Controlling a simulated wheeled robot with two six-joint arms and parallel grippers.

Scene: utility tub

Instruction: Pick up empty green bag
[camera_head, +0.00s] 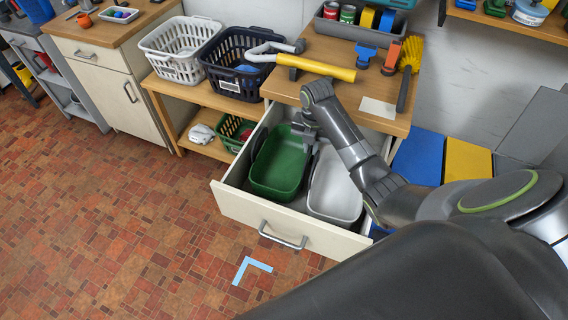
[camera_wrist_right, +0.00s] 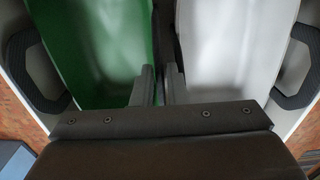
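I see no green bag; an empty green tub (camera_head: 277,163) sits in the pulled-out drawer (camera_head: 262,213), beside a white-grey tub (camera_head: 335,186). My right gripper (camera_head: 305,134) reaches down at the green tub's right rim. In the right wrist view its fingers (camera_wrist_right: 159,88) are close together, with the rim of the green tub (camera_wrist_right: 95,45) between them. The white tub (camera_wrist_right: 235,50) is just to their right. The tips' contact with the wall is partly hidden. My left gripper is not in view.
A wooden worktop (camera_head: 330,60) with a yellow-grey tube (camera_head: 315,67) and brushes is above the drawer. Black (camera_head: 236,62) and white (camera_head: 180,50) baskets stand to the left. A small green basket (camera_head: 233,131) is on the shelf below.

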